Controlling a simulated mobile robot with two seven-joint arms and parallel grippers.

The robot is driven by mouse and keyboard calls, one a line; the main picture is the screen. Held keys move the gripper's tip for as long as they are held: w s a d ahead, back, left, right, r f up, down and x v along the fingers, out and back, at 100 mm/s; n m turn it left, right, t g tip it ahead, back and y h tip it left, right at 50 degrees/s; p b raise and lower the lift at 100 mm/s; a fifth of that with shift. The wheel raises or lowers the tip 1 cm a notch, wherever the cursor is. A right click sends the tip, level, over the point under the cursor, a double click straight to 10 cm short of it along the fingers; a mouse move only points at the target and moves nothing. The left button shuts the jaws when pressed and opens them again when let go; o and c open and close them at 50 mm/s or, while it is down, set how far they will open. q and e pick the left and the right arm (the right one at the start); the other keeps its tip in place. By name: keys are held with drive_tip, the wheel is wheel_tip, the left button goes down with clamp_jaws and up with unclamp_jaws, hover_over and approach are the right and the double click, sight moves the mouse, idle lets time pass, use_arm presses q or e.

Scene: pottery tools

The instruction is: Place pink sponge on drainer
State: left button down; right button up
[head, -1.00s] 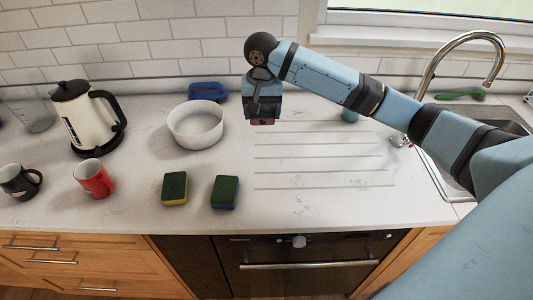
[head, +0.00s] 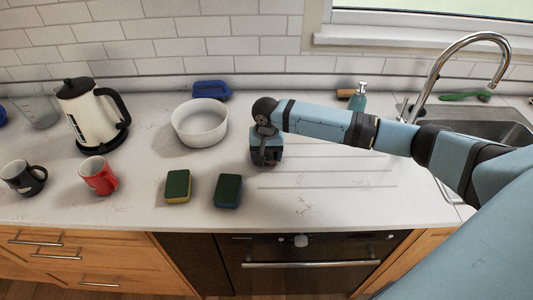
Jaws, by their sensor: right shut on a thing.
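The drainer (head: 325,187) is a set of parallel grooves in the white counter, right of the bowl. My right gripper (head: 266,161) points down at the left end of these grooves, low over or at the counter. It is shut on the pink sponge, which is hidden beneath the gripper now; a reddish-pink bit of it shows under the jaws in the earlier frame. I cannot tell whether the sponge touches the counter. My left gripper is not in view.
A white bowl (head: 199,123) and a blue object (head: 211,90) stand left of the gripper. Two green-topped sponges (head: 178,185) (head: 228,190) lie in front. A red mug (head: 98,175), dark mug (head: 23,178) and kettle (head: 92,114) are left. A soap dispenser (head: 358,99) and sink (head: 490,128) are right.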

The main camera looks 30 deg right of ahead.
sight(267, 156)
drive_tip(key=shift+o, duration=1.1)
drive_tip(key=shift+f, duration=0.1)
drive_tip(key=o, duration=0.4)
drive_tip(key=shift+r, duration=0.45)
wheel_tip(267, 156, up, 11)
drive_tip(key=shift+r, duration=0.2)
